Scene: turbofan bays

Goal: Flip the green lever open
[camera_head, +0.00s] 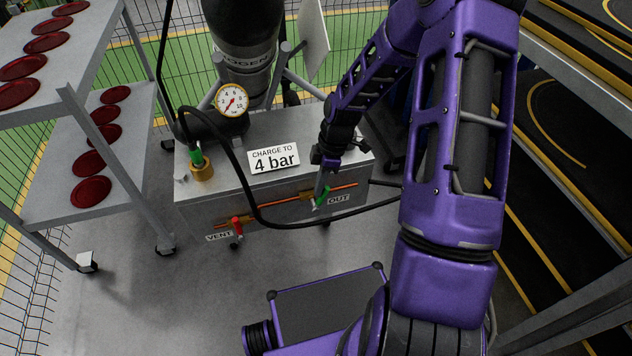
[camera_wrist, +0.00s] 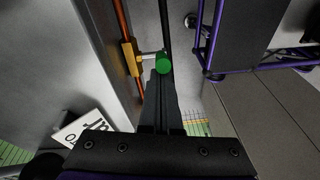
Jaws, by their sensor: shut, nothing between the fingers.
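The green lever (camera_head: 323,197) is on the brass valve on the orange pipe along the front of the grey cabinet, beside the OUT label (camera_head: 338,199). In the wrist view, the lever's round green end (camera_wrist: 163,64) sits right at my fingertips, with a thin metal stem running left to the brass valve body (camera_wrist: 130,58). My gripper (camera_head: 319,191) points down in front of the cabinet, shut and empty. In the wrist view, my gripper (camera_wrist: 161,78) is close to the green end; I cannot tell whether they touch. The fingers partly cover the lever in the head view.
A red lever (camera_head: 236,226) is by the VENT label (camera_head: 219,236) to the left. A black hose (camera_head: 250,200) loops in front of the cabinet (camera_head: 225,186). A gauge (camera_head: 232,100) and a "4 bar" sign (camera_head: 273,158) are above. Shelves with red discs stand left.

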